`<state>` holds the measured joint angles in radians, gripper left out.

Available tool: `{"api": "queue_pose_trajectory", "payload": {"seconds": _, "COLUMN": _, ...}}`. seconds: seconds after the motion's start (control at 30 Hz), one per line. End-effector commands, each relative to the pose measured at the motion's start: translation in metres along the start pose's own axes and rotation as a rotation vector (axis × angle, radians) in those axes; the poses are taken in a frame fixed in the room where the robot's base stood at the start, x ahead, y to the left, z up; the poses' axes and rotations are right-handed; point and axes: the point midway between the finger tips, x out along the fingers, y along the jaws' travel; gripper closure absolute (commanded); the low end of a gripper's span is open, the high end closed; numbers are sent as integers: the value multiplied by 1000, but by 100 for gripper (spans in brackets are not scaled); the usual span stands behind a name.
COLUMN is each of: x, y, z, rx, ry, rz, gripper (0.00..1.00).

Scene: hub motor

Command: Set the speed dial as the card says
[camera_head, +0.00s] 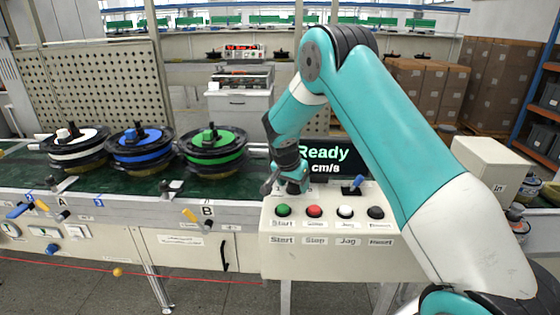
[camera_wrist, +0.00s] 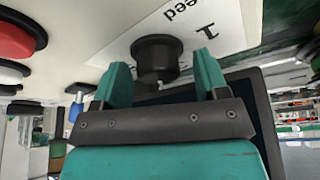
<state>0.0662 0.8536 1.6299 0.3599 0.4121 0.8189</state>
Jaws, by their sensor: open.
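The speed dial is a black round knob (camera_wrist: 155,56) on the pale panel in the wrist view. It stands on a white plate (camera_wrist: 222,28) with "eed" and a "1" readable; the dial's pointer setting cannot be told. My gripper (camera_wrist: 162,66) is open, with one teal finger on each side of the knob; contact cannot be told. In the head view my gripper (camera_head: 290,185) is at the left of the control box top, and the dial is hidden there. No instruction card can be made out. A dark display (camera_head: 325,160) reads "Ready" and "cm/s".
The control box (camera_head: 320,258) has green, red, white and black buttons on its front. A blue-handled lever (camera_head: 356,184) stands on its top, right of my gripper. Three wheel hubs, white, blue and green (camera_head: 212,148), sit on the conveyor (camera_head: 130,185) at left.

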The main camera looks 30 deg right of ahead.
Motion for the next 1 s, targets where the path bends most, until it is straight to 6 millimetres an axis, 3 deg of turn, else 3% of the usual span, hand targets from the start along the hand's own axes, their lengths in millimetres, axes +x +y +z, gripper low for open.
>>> {"api": "queue_pose_trajectory", "payload": {"seconds": 0.67, "x": -5, "y": 6, "z": -5, "rx": -911, "ry": 0, "rz": -380, "gripper": 33}}
{"api": "queue_pose_trajectory", "payload": {"seconds": 1.0, "x": -71, "y": 28, "z": -14, "rx": -905, "ry": 3, "rz": -376, "gripper": 33}}
